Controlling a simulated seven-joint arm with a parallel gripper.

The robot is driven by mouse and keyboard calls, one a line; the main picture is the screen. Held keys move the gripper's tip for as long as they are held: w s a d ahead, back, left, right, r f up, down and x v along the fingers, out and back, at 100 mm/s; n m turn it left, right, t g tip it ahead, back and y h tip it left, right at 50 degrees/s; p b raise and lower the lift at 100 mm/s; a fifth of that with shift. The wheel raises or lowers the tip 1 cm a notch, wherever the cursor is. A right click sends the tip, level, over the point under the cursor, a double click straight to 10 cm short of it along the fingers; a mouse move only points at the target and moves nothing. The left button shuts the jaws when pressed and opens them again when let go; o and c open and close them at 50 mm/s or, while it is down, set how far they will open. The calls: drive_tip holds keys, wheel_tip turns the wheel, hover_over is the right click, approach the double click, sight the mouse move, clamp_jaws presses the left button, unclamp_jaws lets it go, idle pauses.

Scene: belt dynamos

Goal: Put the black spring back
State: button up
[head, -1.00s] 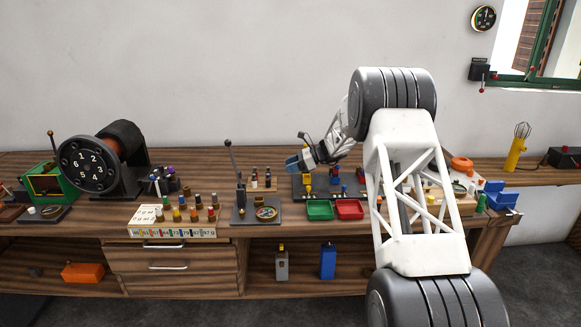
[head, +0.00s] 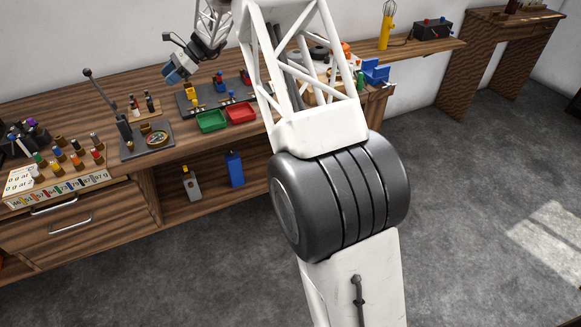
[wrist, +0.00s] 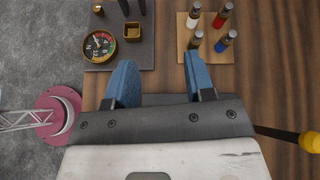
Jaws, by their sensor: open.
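My gripper (head: 174,76) has blue fingers and is open and empty above the bench. The block carries several small cylinders with red, white, blue and dark parts (wrist: 221,41). The dark board bears a round dial (wrist: 100,46) and a square brass cup (wrist: 133,31). I cannot make out a black spring for certain in either view.
A stepped rack of coloured cylinders (head: 56,153) stands at the left. Green (head: 211,121) and red (head: 241,113) trays sit near the bench's front edge. A lever (head: 105,95) rises from the dial board. My arm covers part of the bench at the right.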

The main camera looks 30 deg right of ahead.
drive_tip(key=s+d+r+n+h, duration=0.25)
drive_tip(key=s+r, duration=0.25)
drive_tip(key=s, duration=0.6)
drive_tip(key=s+d+r+n+h, duration=0.1)
drive_tip(key=s+r+n+h, duration=0.3)
drive_tip(key=s, duration=0.8)
drive_tip(key=s+d+r+n, duration=0.2)
drive_tip(key=s+r, duration=0.3)
drive_tip(key=s, duration=0.6)
drive_tip(key=s+d+f+n+t+h, duration=0.1)
drive_tip(key=s+d+n+h, duration=0.1)
drive_tip(key=s, duration=0.9)
drive_tip(key=s+d+f+n+t+h, duration=0.1)
drive_tip(key=s+d+f+n, duration=0.1)
drive_tip(key=s, duration=0.9)
drive_tip(key=s+d+f+n+h, duration=0.1)
drive_tip(key=s+d+n+h, duration=0.1)
drive_tip(key=s, duration=0.8)
drive_tip(key=shift+s+d+f+n+t+h, duration=0.2)
drive_tip(key=shift+s+d+n+t+h, duration=0.2)
drive_tip(key=shift+d+n, duration=0.45)
